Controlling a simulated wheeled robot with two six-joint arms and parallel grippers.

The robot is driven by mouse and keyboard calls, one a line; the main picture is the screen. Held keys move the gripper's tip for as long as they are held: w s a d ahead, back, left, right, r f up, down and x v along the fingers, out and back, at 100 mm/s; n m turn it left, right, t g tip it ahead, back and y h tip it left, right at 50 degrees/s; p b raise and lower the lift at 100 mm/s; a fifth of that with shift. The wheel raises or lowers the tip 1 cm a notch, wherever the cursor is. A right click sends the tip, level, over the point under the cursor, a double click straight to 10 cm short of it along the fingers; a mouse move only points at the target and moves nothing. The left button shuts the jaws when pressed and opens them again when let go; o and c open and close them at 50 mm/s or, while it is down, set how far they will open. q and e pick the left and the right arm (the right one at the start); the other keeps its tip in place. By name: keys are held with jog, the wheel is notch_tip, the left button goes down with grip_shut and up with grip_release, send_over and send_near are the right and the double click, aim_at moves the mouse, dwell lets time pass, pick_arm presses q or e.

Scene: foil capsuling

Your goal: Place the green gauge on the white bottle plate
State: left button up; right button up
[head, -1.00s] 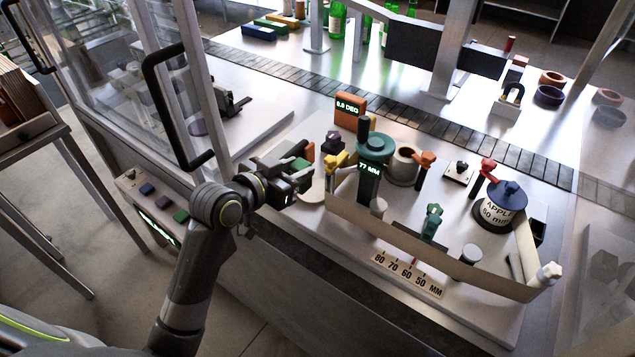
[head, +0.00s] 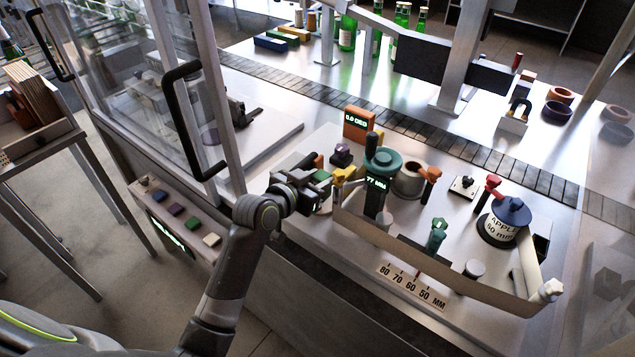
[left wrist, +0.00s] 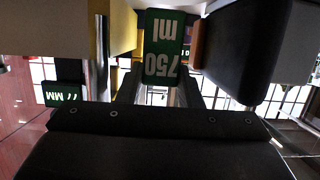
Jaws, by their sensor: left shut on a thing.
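The green gauge (left wrist: 165,45) shows large in the left wrist view, with "750 ml" upside down on its face. My left gripper (head: 316,186) is shut on it; in the head view the green gauge (head: 322,175) shows at the fingertips, above the left end of the machine top. The white bottle plate lies low by the gripper and is mostly hidden behind it, so I cannot tell the gap between gauge and plate. My right gripper is not in view.
A yellow clamp handle (head: 344,174) and a green-topped column reading 77 mm (head: 376,185) stand just right of the gripper. An orange display (head: 360,124) and a purple-black knob (head: 341,155) stand behind. A glass guard with a black handle (head: 183,120) is at left.

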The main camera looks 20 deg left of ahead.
pick_arm(q)
jog(key=shift+f, duration=0.6)
jog(key=shift+f, duration=0.1)
jog(key=o, duration=1)
jog(key=shift+s+a, duration=0.1)
jog(key=shift+s, duration=0.15)
jog(key=b+v, duration=0.2)
jog(key=v, duration=0.9)
jog(key=shift+s+r, duration=0.25)
jog(key=shift+r, duration=0.05)
